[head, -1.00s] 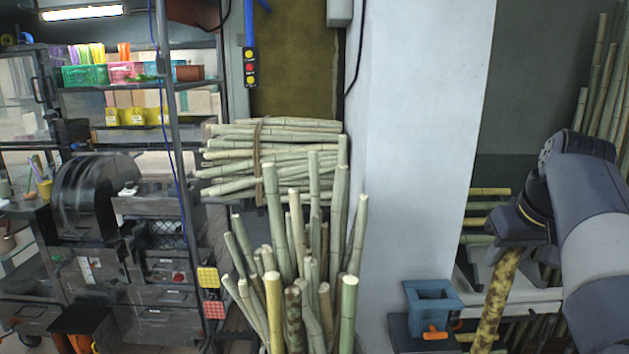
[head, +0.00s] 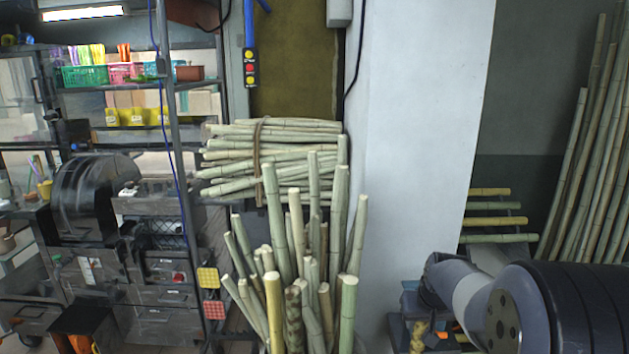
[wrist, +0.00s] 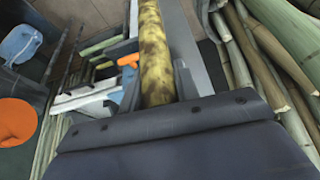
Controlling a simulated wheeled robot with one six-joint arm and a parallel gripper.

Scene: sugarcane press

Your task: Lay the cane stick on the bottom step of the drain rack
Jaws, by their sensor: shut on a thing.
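The cane stick (wrist: 152,45), mottled yellow and brown, is clamped in my gripper (wrist: 157,88) in the wrist view and runs away from the jaws to the top edge. In the head view a short mottled piece (head: 418,334), apparently the same stick, shows low beside my arm. My jaws are hidden there. The drain rack shows in the head view as several sticks (head: 497,221) lying level, one above another, right of the white pillar. Its lower part, including the bottom step, is hidden behind my arm. Pale ledges left of the held stick in the wrist view may be the rack.
A blue press with an orange handle (wrist: 128,60) stands near the held stick. Tall canes (head: 590,150) lean at the right wall. Loose canes (wrist: 265,60) lie right in the wrist view.

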